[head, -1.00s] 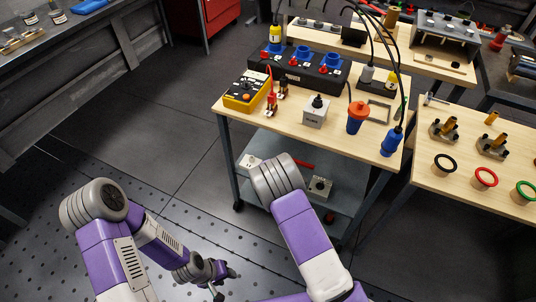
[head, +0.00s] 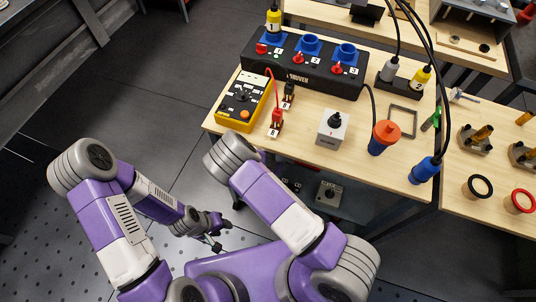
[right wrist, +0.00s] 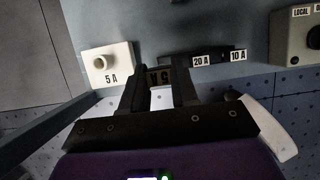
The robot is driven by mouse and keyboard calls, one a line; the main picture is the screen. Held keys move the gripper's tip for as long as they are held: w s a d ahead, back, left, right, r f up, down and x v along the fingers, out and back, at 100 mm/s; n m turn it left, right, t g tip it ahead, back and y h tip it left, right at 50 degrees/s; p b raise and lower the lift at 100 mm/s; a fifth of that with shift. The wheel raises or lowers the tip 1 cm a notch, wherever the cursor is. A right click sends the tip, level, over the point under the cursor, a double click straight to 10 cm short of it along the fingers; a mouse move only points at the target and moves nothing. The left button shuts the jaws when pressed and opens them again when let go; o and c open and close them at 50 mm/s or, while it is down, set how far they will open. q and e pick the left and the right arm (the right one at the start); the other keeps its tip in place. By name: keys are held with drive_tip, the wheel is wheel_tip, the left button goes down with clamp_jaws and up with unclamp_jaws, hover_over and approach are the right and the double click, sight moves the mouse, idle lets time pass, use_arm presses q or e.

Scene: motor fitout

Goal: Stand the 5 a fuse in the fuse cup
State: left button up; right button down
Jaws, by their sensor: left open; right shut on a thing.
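In the right wrist view my right gripper (right wrist: 158,72) is shut on the 5 A fuse (right wrist: 159,79), whose tan label reads upside down between the dark fingers. The fuse cup (right wrist: 105,63) is a white block marked 5 A with a round cup on its face. It stands left of the gripper, apart from it, on the grey shelf. In the head view my left gripper (head: 214,238) is open and empty, low over the floor. My right gripper and the cup are hidden from the head view behind my right arm and the table.
A dark rack (right wrist: 204,60) with 20 A and 10 A labels and a grey LOCAL box (right wrist: 301,38) stand on the shelf.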

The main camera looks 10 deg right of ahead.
drive_tip(key=shift+s, duration=0.25)
drive_tip(key=shift+w+f+b, duration=0.15)
drive_tip(key=shift+f+b, duration=2.45)
drive_tip(key=shift+f, duration=0.3)
drive_tip(key=shift+f+b, duration=0.8)
drive_tip(key=shift+b, duration=0.05)
drive_tip(key=shift+f, duration=0.6)
drive_tip(key=c, duration=0.8)
unclamp_jaws()
